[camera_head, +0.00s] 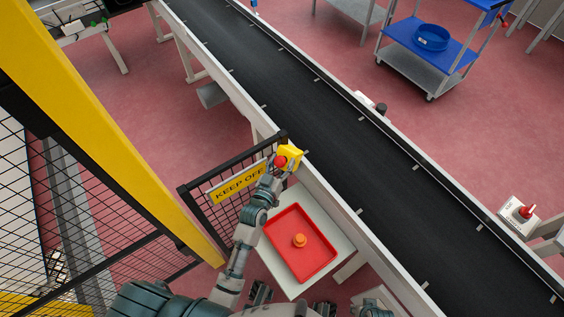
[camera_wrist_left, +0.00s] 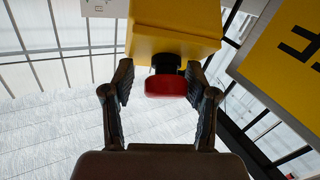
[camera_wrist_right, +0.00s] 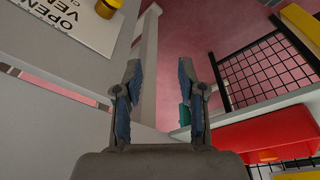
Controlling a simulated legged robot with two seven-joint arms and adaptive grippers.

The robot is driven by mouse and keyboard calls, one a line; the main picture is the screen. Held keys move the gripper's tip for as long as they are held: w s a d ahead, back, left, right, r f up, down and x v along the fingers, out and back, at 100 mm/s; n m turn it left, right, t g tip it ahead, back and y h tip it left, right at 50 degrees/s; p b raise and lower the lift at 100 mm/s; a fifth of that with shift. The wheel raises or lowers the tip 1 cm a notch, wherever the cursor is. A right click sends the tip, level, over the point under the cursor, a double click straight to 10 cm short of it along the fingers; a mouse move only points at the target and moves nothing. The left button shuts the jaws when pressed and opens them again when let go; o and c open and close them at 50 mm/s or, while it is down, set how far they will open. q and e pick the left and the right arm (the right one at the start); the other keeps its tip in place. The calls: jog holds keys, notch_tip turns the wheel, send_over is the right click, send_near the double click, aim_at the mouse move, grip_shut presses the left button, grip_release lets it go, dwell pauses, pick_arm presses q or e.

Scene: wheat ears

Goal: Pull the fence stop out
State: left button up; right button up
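The fence stop is a red round button (camera_head: 280,161) on a yellow box (camera_head: 292,155) at the end of the fence panel, beside the conveyor. My left gripper (camera_head: 273,178) is right at the button. In the left wrist view the red button (camera_wrist_left: 166,87) sticks out from the yellow box (camera_wrist_left: 172,40) on a black neck. The left fingers (camera_wrist_left: 160,82) stand on either side of it, with visible gaps. My right gripper (camera_wrist_right: 160,85) is open and empty in the right wrist view. In the head view, part of my right arm shows at the bottom edge.
A yellow KEEP OFF sign (camera_head: 239,184) hangs on the black mesh fence close to my left gripper. A red tray (camera_head: 315,263) holding an orange object (camera_head: 299,240) lies on a white table. The black conveyor (camera_head: 330,120) runs diagonally. Another red button (camera_head: 527,211) stands at right.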

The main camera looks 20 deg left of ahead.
pick_arm(q)
jog(key=shift+a, duration=0.2)
jog(key=c, duration=0.8)
jog(key=shift+a, duration=0.25)
grip_shut()
jog(key=shift+s, duration=0.1)
pick_arm(e)
jog(key=shift+w+a+r, duration=0.1)
jog(key=shift+a, duration=0.25)
pick_arm(q)
jog(key=shift+s+r+p, duration=0.5)
jog(key=shift+r+p, duration=0.2)
jog(key=shift+p, duration=0.55)
jog(key=shift+a+f, duration=0.1)
jog(key=o, duration=1.2)
grip_release()
jog(key=shift+s, duration=0.1)
pick_arm(e)
jog(key=s+x, duration=0.1)
jog(key=x, duration=0.6)
jog(key=shift+s+f, duration=0.2)
jog(key=shift+f, duration=0.05)
